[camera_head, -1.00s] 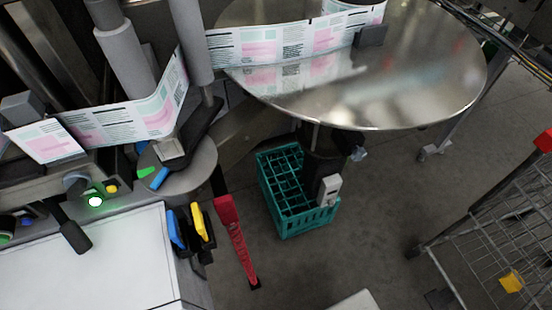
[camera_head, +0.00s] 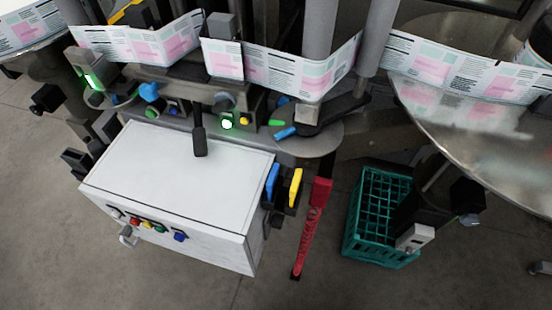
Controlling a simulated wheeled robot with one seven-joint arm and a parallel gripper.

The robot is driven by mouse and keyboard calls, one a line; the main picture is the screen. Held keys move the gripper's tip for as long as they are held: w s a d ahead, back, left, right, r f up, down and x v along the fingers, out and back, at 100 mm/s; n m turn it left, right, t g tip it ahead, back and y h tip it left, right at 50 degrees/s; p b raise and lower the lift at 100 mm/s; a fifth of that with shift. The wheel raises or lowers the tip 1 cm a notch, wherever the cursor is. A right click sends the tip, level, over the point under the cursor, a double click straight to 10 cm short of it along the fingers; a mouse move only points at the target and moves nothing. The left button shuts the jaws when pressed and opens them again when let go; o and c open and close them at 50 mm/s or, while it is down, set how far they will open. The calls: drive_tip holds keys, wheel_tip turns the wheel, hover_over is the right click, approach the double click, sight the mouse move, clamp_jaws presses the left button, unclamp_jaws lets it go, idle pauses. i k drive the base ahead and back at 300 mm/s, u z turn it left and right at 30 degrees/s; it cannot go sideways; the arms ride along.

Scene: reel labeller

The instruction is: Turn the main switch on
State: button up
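The white control cabinet (camera_head: 180,170) of the labeller stands at left centre. Its front face carries a row of small coloured buttons, with a red button (camera_head: 134,222) and a blue one (camera_head: 180,236) among them. A grey handle-like knob (camera_head: 128,237) sticks out below the left end of the row. It may be the main switch, but no label is readable and its position is too small to tell. My gripper is not in view.
A lit green button (camera_head: 227,122) sits on the machine behind the cabinet. Blue and yellow holders (camera_head: 284,186) hang on its right side. A red bar (camera_head: 312,225) and a teal crate (camera_head: 375,220) stand further right. The floor in front is clear.

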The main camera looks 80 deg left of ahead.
sight(277, 222)
drive_tip(key=u, duration=2.85)
drive_tip(key=k, duration=1.05)
drive_tip(key=u, duration=0.4)
drive_tip(key=i, duration=0.95)
